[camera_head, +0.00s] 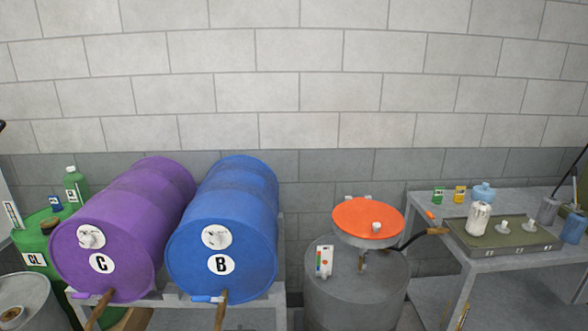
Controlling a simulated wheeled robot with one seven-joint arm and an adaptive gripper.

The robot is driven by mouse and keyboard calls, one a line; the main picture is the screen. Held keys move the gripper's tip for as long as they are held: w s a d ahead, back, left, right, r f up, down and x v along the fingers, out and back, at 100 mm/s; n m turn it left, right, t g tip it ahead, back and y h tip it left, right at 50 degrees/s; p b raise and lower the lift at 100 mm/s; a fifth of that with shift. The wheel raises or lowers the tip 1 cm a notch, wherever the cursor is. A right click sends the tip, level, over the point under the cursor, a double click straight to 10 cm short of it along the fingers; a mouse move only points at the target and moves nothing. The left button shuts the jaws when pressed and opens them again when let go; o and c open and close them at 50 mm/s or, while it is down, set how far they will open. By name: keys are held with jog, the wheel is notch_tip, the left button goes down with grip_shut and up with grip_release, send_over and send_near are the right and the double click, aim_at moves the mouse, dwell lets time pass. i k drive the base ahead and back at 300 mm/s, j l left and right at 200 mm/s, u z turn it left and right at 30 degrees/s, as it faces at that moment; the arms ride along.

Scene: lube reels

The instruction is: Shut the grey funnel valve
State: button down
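A grey drum (350,303) stands right of centre against the wall. On its top is a funnel with a grey bowl (372,242) and a round orange top (366,217); a small white item (376,227) sits on the orange surface. A small brownish fitting (362,262) shows under the bowl, where a valve could be; it is too small to tell its handle position. A dark hose with a brown end (437,231) runs from near the funnel to the right-hand bench. My gripper is not in view.
Purple drum C (123,225) and blue drum B (232,215) lie on a grey stand left of the funnel, their taps facing forward. A grey bench (497,262) at right holds a tray (460,234), bottles and cans. A green container (33,241) stands far left.

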aim_at(366, 257)
jog(key=i+l, duration=0.4)
jog(key=i, duration=0.15)
jog(key=i+l, duration=0.35)
jog(key=i, duration=0.25)
